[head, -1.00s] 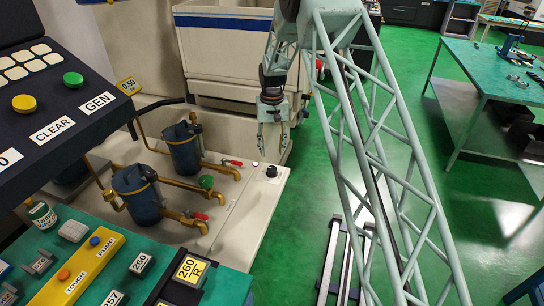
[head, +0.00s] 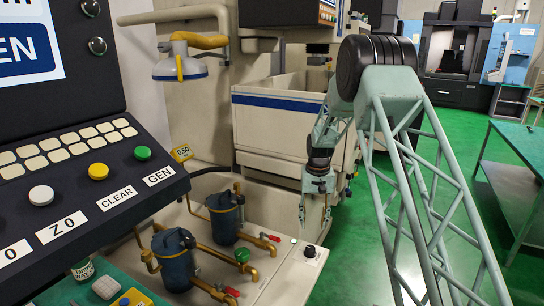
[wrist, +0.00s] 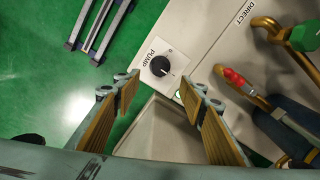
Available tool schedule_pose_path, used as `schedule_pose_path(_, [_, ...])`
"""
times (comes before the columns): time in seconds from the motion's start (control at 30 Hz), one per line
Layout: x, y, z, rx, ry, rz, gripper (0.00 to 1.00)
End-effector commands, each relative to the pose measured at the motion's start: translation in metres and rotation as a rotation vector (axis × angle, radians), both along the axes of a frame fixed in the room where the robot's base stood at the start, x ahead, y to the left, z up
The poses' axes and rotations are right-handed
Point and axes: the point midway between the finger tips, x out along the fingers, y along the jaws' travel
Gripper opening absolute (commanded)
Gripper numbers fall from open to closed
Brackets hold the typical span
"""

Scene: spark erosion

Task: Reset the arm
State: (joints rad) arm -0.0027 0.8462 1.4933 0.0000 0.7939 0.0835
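My gripper (head: 317,204) hangs from the lattice arm, pointing down, above the white filter unit's corner. In the wrist view my gripper (wrist: 165,95) has its two ribbed finger pads wide apart, with nothing between them. The black PUMP knob (wrist: 159,66) on its white plate shows below and beyond the fingers, apart from them. The same knob (head: 310,251) shows in the head view just under my gripper.
Two blue filter canisters (head: 225,217) with brass pipes and red-handled valves stand left of my gripper. The control panel (head: 85,175) fills the left side. A white tank (head: 275,125) stands behind. Green floor (head: 360,270) is open on the right beside a workbench (head: 515,150).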

Motion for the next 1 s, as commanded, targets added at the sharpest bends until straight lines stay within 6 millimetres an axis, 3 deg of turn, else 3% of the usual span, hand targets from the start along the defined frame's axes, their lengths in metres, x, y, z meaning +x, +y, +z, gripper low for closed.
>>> schedule_pose_path(0.47, [-0.041, 0.0, 0.092, 0.0, -0.036, 0.008, 0.38])
schedule_pose_path(1.0, [-0.104, -0.001, 0.187, -0.001, -0.077, 0.018, 0.38])
